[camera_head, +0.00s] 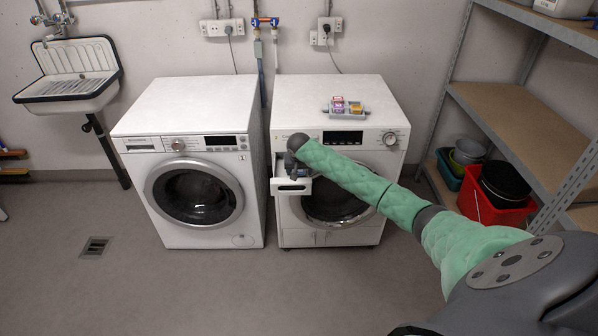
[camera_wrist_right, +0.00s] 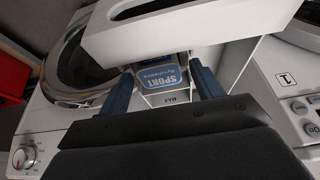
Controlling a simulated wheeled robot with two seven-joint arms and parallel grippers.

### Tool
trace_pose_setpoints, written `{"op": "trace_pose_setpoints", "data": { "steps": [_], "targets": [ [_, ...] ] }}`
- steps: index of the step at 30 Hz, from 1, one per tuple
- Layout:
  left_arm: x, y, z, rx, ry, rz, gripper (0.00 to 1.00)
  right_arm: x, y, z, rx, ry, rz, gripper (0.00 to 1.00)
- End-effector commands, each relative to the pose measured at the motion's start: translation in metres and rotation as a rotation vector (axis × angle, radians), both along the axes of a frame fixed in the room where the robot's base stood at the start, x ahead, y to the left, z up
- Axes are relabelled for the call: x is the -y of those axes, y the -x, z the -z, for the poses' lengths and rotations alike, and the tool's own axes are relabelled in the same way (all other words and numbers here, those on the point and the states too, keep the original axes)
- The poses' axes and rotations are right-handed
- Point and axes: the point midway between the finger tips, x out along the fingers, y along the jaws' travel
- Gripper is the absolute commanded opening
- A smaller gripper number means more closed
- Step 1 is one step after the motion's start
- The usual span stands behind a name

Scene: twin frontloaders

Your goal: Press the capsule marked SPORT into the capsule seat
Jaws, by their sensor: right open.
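The capsule marked SPORT (camera_wrist_right: 158,78) has a blue label and sits inside the pulled-out drawer of the right washing machine (camera_head: 330,227). The drawer (camera_head: 291,188) shows a white front with a handle slot; it also appears in the right wrist view (camera_wrist_right: 150,30). My right gripper (camera_head: 296,172) reaches down into the drawer. In the right wrist view its two blue fingers (camera_wrist_right: 162,88) stand open, one on each side of the capsule. The capsule hides the seat, and I cannot tell how deep it sits. My left gripper is out of view.
A grey tray (camera_head: 347,115) with several coloured capsules stands on top of the right machine. A second washing machine (camera_head: 195,160) stands close on the left. A shelf rack (camera_head: 520,120) with a red bucket (camera_head: 492,208) is on the right. The floor in front is clear.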

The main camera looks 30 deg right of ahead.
Motion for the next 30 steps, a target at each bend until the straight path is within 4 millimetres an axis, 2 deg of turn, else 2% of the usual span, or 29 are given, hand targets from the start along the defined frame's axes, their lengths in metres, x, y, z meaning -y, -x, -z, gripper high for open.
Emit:
{"op": "trace_pose_setpoints", "data": {
  "steps": [7, 12, 21, 30],
  "targets": [
    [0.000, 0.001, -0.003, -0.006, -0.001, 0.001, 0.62, -0.003, 0.004, -0.015, 0.002, 0.000, 0.000, 0.66],
    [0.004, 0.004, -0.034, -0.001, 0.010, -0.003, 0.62, -0.009, 0.015, -0.043, 0.002, 0.001, -0.001, 0.66],
    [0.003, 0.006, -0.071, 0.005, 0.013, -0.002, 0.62, -0.020, 0.031, -0.093, 0.002, 0.000, 0.000, 0.66],
    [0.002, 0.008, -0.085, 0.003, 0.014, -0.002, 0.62, -0.024, 0.039, -0.113, 0.000, 0.000, 0.000, 0.66]
  ]
}}
